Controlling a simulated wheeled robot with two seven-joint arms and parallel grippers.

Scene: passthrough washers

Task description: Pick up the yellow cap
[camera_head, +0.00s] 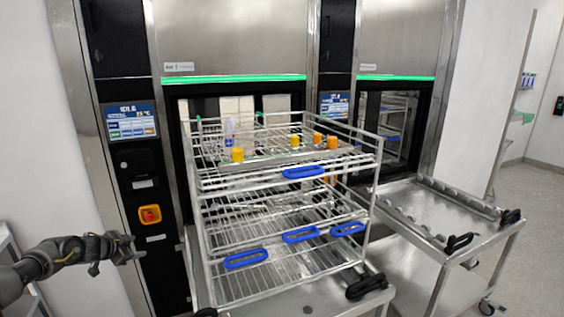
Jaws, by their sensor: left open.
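A yellow cap (237,155) stands at the front left of the wire rack's top level. Another yellow-orange cap (295,140) is farther back on the same level, with two orange caps (332,142) to its right. I cannot tell which one the task names. My left gripper (137,249) is at the lower left, in front of the black washer panel. It is open and empty, well left of the rack and lower than the caps. My right gripper is not in view.
The wire rack (205,239) has several shelves with blue handles (302,172) and stands on a steel cart (290,306). A clear bottle (229,131) stands behind the yellow cap. A second steel cart (425,207) is at the right. Washer doors stand close behind.

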